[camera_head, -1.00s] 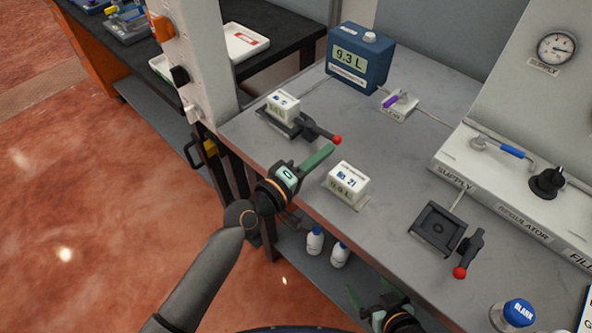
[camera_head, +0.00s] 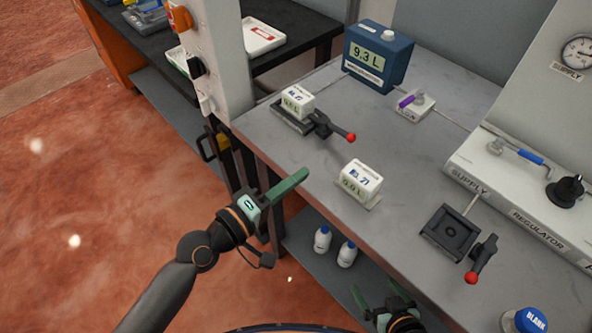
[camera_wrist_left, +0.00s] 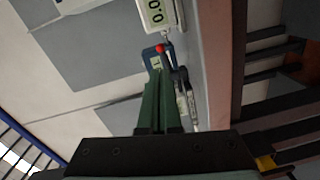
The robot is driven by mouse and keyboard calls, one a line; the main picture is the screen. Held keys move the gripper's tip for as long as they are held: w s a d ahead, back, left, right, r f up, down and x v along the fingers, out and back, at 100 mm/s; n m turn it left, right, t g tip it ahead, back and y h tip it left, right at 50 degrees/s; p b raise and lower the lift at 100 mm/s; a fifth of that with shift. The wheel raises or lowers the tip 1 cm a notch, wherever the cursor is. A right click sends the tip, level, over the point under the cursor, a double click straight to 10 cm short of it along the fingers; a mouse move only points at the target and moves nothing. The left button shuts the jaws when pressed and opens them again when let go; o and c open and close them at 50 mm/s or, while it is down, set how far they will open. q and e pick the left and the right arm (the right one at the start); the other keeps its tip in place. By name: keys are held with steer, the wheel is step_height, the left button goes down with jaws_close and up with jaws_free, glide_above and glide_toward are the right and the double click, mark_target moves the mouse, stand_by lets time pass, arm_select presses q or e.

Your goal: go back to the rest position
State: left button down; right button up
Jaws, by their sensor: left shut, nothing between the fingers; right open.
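My left gripper (camera_head: 288,188) is shut and empty, with its green fingers together, in front of the bench's left front edge. In the left wrist view its fingers (camera_wrist_left: 158,105) also lie together with nothing between them. My right gripper (camera_head: 380,300) is open and empty at the bottom of the head view, in front of the bench's front edge; its lower part is cut off by the frame.
The grey bench (camera_head: 300,150) holds a white box (camera_head: 361,181), another box (camera_head: 297,103) in a red-knobbed clamp, an empty clamp fixture (camera_head: 450,233), and a blue 9.3 L display (camera_head: 378,55). White bottles (camera_head: 322,238) stand on the shelf below. Red floor is free at left.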

arm_select(q)
steer(key=s+a+f+m+g+y, duration=0.1)
steer(key=s+a+f+m+y, duration=0.3)
steer(key=f, duration=0.7)
steer(key=s+a+f+m+g+y+p, duration=0.1)
steer(key=s+a+f+m+g+y, duration=0.1)
steer(key=s+a+f+m+y, duration=0.3)
steer(key=s+a+f, duration=0.4)
steer(key=a+f, duration=0.1)
steer(key=f, duration=0.1)
steer(key=shift+s+a+f, duration=0.15)
steer(key=shift+s+a, duration=0.1)
steer(key=shift+a, duration=0.1)
arm_select(e)
steer(key=shift+r, duration=0.55)
arm_select(q)
steer(key=shift+g, duration=0.3)
arm_select(e)
steer(key=shift+c, duration=0.2)
